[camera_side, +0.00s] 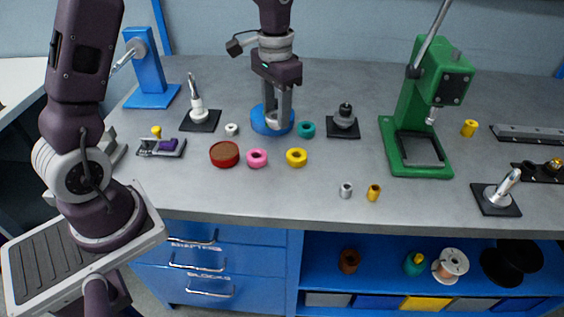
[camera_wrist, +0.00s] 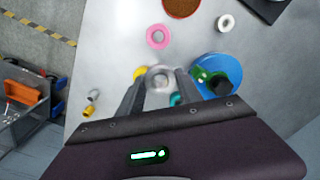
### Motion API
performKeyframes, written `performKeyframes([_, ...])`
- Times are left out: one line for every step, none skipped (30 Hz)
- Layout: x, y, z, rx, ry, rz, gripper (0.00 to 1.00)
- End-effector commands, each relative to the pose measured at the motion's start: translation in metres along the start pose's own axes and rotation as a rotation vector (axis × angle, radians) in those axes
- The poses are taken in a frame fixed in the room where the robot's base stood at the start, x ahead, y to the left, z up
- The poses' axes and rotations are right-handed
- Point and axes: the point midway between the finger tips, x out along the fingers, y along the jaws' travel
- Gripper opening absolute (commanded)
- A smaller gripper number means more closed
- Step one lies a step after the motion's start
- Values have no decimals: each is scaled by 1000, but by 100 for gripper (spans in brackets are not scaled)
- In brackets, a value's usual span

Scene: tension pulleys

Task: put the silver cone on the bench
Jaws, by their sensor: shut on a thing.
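My gripper (camera_side: 278,108) points down over the blue round base (camera_side: 258,126) near the back middle of the grey bench (camera_side: 330,205). Its fingers are shut on a silver, rounded piece, which I take to be the silver cone (camera_side: 274,118). In the wrist view the silver cone (camera_wrist: 160,76) shows as a pale round shape between the fingertips of my gripper (camera_wrist: 162,86). The blue base (camera_wrist: 215,62) lies to the right of the fingers there. The fingers hide part of the cone, and I cannot tell whether it touches anything below.
A pink ring (camera_side: 257,158), a yellow ring (camera_side: 296,157), a teal ring (camera_side: 306,129) and a red round dish (camera_side: 224,154) lie close by. A green press (camera_side: 415,120) stands to the right. The bench front is mostly clear around two small cylinders (camera_side: 346,190).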

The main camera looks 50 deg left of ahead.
Motion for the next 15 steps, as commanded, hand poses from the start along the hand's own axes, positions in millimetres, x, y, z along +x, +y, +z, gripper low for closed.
performKeyframes([2, 6, 0, -30, 0, 0, 0])
performKeyframes([3, 9, -1, -47, 1, 0, 0])
performKeyframes([4, 12, -4, -62, 2, 0, 0])
performKeyframes([4, 15, -8, -69, 2, 1, 0])
performKeyframes([3, 19, -14, -72, 3, 1, 0])
performKeyframes([2, 24, -25, -75, 4, 2, 0])
performKeyframes([0, 29, -34, -75, 5, 2, 0])
performKeyframes([-1, 35, -44, -75, 4, 3, 0])
performKeyframes([-3, 44, -57, -74, 4, 3, 0])
performKeyframes([-4, 51, -66, -75, 5, 3, 0])
performKeyframes([-6, 59, -75, -74, 5, 3, 0])
performKeyframes([-7, 69, -85, -75, 5, 3, 0])
performKeyframes([-8, 76, -92, -74, 4, 2, 0])
performKeyframes([-9, 83, -98, -75, 2, 2, 0])
performKeyframes([-10, 92, -104, -75, 3, 2, 0])
